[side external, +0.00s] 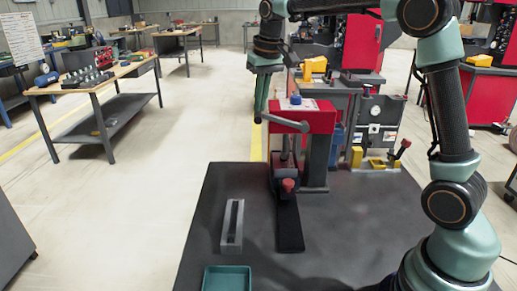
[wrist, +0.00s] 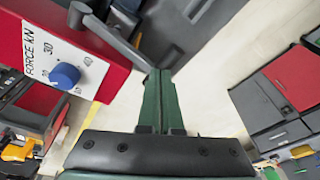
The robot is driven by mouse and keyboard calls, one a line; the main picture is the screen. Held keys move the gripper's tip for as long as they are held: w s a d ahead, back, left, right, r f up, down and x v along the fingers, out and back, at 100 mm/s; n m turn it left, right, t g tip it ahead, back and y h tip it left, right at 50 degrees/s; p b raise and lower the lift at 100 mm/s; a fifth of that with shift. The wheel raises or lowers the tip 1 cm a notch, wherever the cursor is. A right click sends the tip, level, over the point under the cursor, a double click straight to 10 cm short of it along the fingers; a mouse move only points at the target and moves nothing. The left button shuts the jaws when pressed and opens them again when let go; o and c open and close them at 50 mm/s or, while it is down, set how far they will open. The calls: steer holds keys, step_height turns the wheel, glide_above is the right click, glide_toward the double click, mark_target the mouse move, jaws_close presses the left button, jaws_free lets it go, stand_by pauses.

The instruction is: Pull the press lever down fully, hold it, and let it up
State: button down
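The red press (side external: 315,122) stands on a dark work surface. Its grey lever (side external: 286,122) sticks out to the left from the press head, nearly level with its free end slightly higher. My gripper (side external: 259,119) is at that free end, fingers pointing down. In the wrist view the two green fingers (wrist: 158,74) lie close together and look shut.
Below the press head is a dark block with a red knob (side external: 289,185). A grey slotted block (side external: 232,226) and a teal tray (side external: 227,279) stand at the front left. The wrist view shows the force plate with a blue knob (wrist: 64,75). Left of the lever is open air.

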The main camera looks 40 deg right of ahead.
step_height(320, 180, down, 7)
stand_by(1.3)
steer(key=shift+w+a, duration=0.1)
steer(key=shift+s+d+r, duration=0.1)
steer(key=shift+r, duration=2.9)
steer(key=shift+s+d+r, duration=0.1)
steer(key=shift+r, duration=2.9)
steer(key=shift+s, duration=0.1)
steer(key=s+a+f+n+t, duration=0.1)
steer(key=s+f, duration=0.3)
steer(key=s, duration=0.6)
steer(key=s+a+f+n+t, duration=0.2)
steer(key=s+a+f, duration=0.2)
steer(key=s, duration=0.5)
steer(key=shift+s+a+f, duration=0.15)
steer(key=shift+s+f, duration=0.1)
steer(key=shift+s, duration=0.15)
